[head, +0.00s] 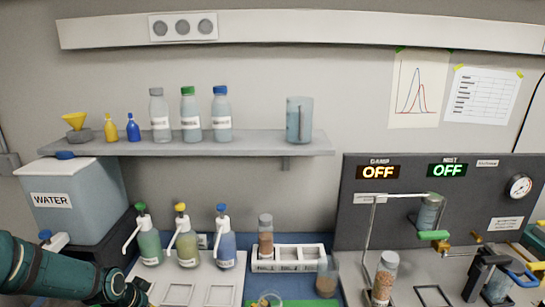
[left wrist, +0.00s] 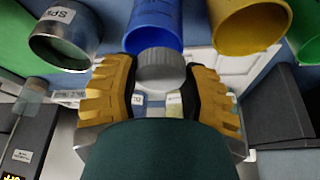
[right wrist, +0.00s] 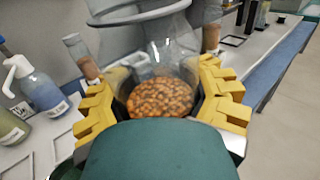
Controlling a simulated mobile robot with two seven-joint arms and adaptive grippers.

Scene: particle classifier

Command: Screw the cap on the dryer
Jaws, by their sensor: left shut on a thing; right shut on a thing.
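In the left wrist view, the yellow fingers of my left gripper (left wrist: 157,70) are shut on a round grey cap (left wrist: 160,60) with a ribbed side. In the right wrist view, my right gripper (right wrist: 160,78) is shut on a clear vessel (right wrist: 160,98) filled with orange-brown beads, seemingly the dryer. A large clear ringed glass shape (right wrist: 138,14) shows beyond it; I cannot tell whether they touch. In the head view my left arm (head: 60,275) enters at the lower left, its fingers not clearly visible. The right gripper is not visible there. The cap and held vessel appear apart.
Pump bottles (head: 187,242) stand on the left of the bench. A capped jar (head: 266,238) is at a white rack (head: 287,266). Another bead jar (head: 384,278) stands by the panel (head: 430,180) with OFF signs. A shelf (head: 240,143) holds several bottles.

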